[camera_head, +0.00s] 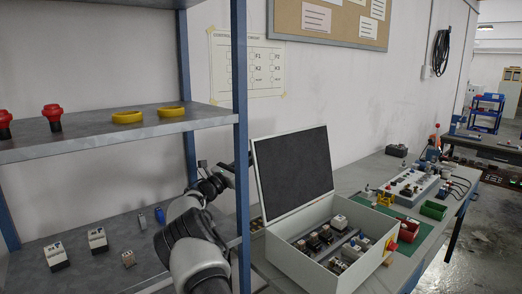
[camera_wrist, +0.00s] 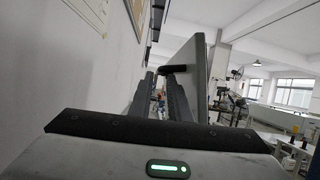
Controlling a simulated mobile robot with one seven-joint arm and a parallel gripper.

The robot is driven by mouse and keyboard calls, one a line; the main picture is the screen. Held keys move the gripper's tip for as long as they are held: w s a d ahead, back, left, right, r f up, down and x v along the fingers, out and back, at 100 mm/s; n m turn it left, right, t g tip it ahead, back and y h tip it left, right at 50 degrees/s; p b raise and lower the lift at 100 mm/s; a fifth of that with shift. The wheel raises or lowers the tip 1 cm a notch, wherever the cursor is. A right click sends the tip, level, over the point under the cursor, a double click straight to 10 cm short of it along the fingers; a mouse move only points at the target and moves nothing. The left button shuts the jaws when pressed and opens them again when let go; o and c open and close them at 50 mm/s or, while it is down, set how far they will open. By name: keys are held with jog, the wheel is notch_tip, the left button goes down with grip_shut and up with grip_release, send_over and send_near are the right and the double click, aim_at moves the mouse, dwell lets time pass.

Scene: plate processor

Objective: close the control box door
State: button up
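The control box (camera_head: 318,262) is a white case on the bench, with several electrical parts inside. Its door (camera_head: 294,172), with a dark inner face and a white rim, stands raised at the back of the box. My gripper (camera_wrist: 161,80) reaches behind the shelf post toward the door's left side; the post partly hides it in the head view. In the wrist view its two fingers are apart with nothing seen between them. The door (camera_wrist: 193,75) shows edge-on just right of the fingers, with a dark piece near the right fingertip; I cannot tell whether they touch.
A metal shelf (camera_head: 110,137) with a blue post (camera_head: 241,120) stands close on the left, holding red buttons and yellow rings. The white wall is close behind the door. Right of the box are a green mat, small bins (camera_head: 433,210) and a device panel (camera_head: 408,188).

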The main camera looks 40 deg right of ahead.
jog(key=shift+x, duration=1.95)
grip_shut()
